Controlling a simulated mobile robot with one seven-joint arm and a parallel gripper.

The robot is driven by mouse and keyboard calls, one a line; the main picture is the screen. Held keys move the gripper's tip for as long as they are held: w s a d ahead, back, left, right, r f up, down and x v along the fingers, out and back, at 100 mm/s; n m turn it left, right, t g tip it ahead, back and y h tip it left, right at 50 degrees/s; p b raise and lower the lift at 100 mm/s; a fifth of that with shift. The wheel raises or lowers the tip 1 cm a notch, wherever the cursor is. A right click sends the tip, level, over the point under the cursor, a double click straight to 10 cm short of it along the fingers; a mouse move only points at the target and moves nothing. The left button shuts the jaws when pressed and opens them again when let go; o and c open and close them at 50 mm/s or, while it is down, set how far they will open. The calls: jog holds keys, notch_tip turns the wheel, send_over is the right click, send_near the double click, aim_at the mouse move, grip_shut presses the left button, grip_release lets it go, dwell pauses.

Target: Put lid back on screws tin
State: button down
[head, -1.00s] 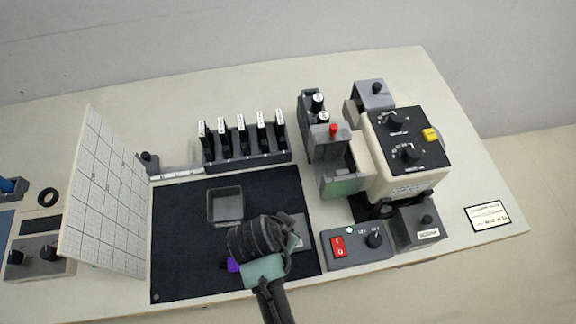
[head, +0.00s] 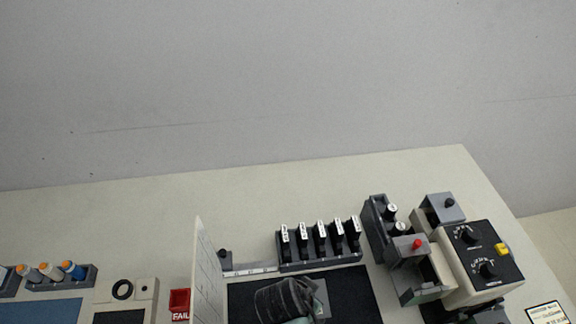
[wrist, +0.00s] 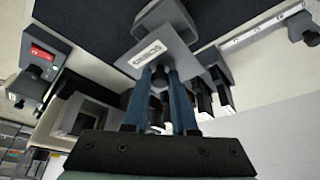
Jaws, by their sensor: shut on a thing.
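My gripper (wrist: 159,76) is shut on the dark knob of a grey square lid (wrist: 133,62) in the wrist view. A white label lies on the lid, its print too small to read. In the head view, part of the lid (head: 321,298) shows to the right of my dark wrist, which hides the fingers. A grey box-like part (wrist: 168,17), probably the open tin, shows just beyond the lid in the wrist view. I cannot tell whether the lid touches it. In the head view the tin is hidden behind my arm.
A dark mat (head: 350,288) lies below. A rack of labelled black holders (head: 320,262) stands behind it. A standing white grid panel (head: 203,270) is on the left. A machine with dials (head: 480,262) and a grey red-topped unit (head: 418,262) are on the right.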

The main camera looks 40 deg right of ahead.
jog(key=shift+w+a, duration=0.15)
jog(key=shift+w, duration=0.15)
jog(key=shift+s+f+b, duration=0.2)
jog(key=shift+f+b, duration=0.85)
jog(key=shift+b, duration=0.1)
notch_tip(320, 180, down, 2)
jog(key=shift+f+b, duration=0.25)
jog(key=shift+b, duration=0.95)
jog(key=shift+f+b, duration=0.5)
jog(key=shift+f, duration=0.3)
jog(key=shift+w, duration=0.1)
jog(key=shift+p, duration=0.4)
jog(key=shift+f, duration=0.15)
